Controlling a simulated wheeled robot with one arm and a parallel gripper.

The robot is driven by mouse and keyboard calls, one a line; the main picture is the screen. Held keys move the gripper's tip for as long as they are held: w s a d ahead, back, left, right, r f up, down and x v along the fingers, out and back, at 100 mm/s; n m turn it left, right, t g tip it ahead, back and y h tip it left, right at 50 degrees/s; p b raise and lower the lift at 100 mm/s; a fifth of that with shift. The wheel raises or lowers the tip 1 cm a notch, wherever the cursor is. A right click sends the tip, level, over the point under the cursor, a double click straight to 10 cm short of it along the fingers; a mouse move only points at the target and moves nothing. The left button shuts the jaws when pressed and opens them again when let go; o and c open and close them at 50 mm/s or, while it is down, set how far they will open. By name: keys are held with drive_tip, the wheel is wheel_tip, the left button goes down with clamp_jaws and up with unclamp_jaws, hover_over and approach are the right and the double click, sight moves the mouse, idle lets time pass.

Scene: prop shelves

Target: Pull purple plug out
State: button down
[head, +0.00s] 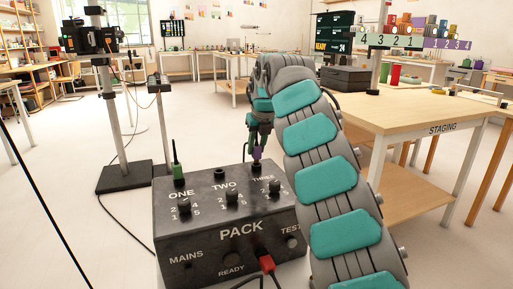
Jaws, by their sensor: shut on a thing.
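The black box marked PACK (240,258) stands in front of me in the head view. The purple plug (257,153) is upright above the box's rear right part, behind the label THREE. My gripper (257,147) reaches down from the far side of my arm and is shut on the purple plug. The plug's dark lower end meets the box top at the socket, but I cannot tell how deep it sits. My arm hides the right side of the box.
The STAGING table (425,112) is at the right. A black stand (124,178) is at the left, with cables on the floor.

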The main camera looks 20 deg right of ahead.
drive_tip(key=shift+r, duration=0.1)
drive_tip(key=shift+a+r, duration=0.2)
drive_tip(key=shift+r, duration=0.05)
drive_tip(key=shift+w+r, duration=0.1)
drive_tip(key=shift+r, duration=0.4)
drive_tip(key=shift+d+r, duration=0.15)
drive_tip(key=shift+r, duration=0.3)
